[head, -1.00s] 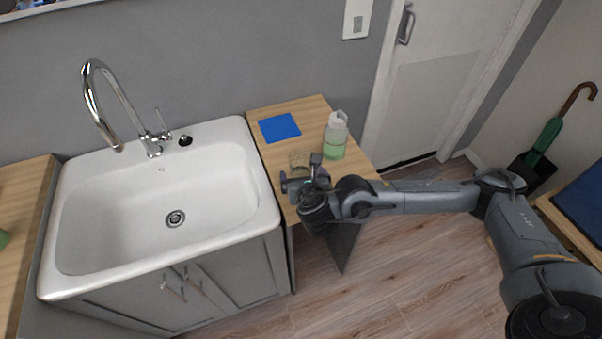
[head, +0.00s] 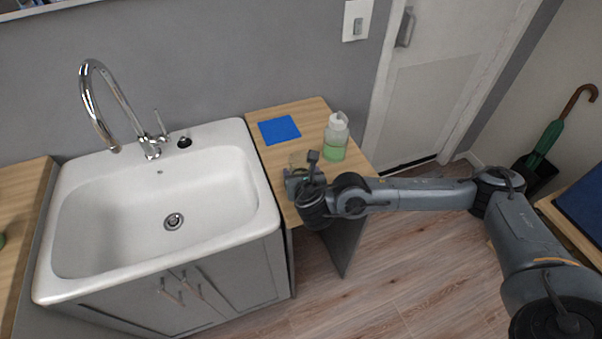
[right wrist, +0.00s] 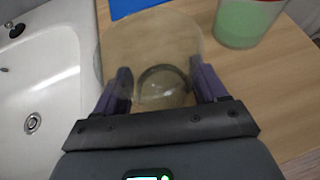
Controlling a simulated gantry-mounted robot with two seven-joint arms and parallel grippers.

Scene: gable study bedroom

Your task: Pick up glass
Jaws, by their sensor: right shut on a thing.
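A clear glass (right wrist: 150,50) stands between the two fingers of my right gripper (right wrist: 162,85) in the right wrist view, over the narrow wooden counter (right wrist: 270,95). The fingers are shut on its sides. In the head view my right gripper (head: 300,182) is at the counter's left side, and the glass (head: 297,160) is mostly hidden behind it. I cannot tell whether the glass touches the counter. My left gripper is not in view.
A soap bottle with green liquid (head: 335,137) stands just behind and right of my right gripper. A blue cloth or pad (head: 280,129) lies at the counter's back. The white sink (head: 110,230) with its tall faucet (head: 110,95) adjoins the counter on the left.

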